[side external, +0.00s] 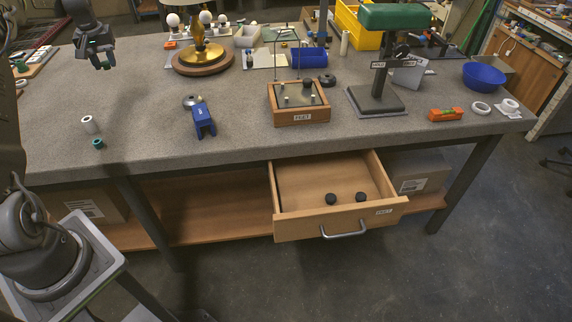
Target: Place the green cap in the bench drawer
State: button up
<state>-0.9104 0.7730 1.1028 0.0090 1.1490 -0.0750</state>
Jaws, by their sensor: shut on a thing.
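My gripper (102,63) is at the upper left, above the bench and far from the drawer. It is shut on a small dark greenish thing, which I take to be the green cap; the fingers mostly hide it. The bench drawer (285,226) is pulled open at the front of the bench, below the top. Two dark round knobs (331,198) lie inside it, and the rest of its floor is bare. A small teal ring-like piece (97,143) lies on the bench at the left.
A white cylinder (88,125) stands near the teal piece. A blue bracket (203,121), a wooden box (301,116) and a green-shaded lamp (378,100) stand across the bench. A brass lamp base (203,58) is farther back. The space above the open drawer is clear.

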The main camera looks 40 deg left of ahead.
jog(key=w+d+m, duration=0.5)
jog(key=w+d, duration=0.4)
jog(key=d, duration=0.5)
jog(key=m+h, duration=0.2)
jog(key=m, duration=1.1)
send_over(302, 208)
jog(key=f, duration=2.6)
jog(key=shift+s+a+f, duration=0.15)
jog(key=shift+a+f, duration=0.05)
jog(key=shift+f, duration=2.15)
